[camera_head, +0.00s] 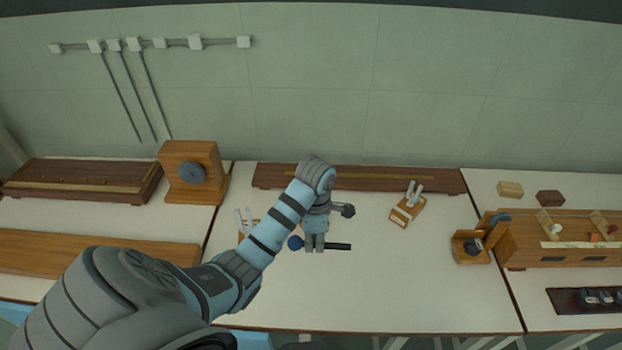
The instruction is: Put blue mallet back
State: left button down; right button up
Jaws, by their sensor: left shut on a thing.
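The blue mallet (296,243) shows a round blue head at the left and a dark handle reaching right. My left gripper (315,246) is shut on the mallet's handle over the middle bench. The mallet lies roughly level across the picture; I cannot tell how high it is above the bench. Small wooden blocks with pale upright prongs stand on the bench: one (406,212) to the right of the gripper, another (241,229) to its left, partly hidden by my arm. My right gripper does not show.
A long dark wooden rail (400,177) runs along the bench's back edge. A wooden box with a dark disc (190,172) stands at left. A wooden trough (560,250), two small blocks and a dark tray (570,303) are at right. The bench's front right is clear.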

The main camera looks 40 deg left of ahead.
pick_arm(q)
send_over(309, 300)
jog(key=f, duration=0.1)
notch_tip(309, 300, down, 20)
jog(key=b, duration=0.6)
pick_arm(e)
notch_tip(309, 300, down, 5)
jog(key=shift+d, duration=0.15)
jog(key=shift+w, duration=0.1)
pick_arm(q)
jog(key=shift+f, duration=0.1)
jog(key=c, duration=1.6)
grip_release()
jog(key=shift+c, duration=0.2)
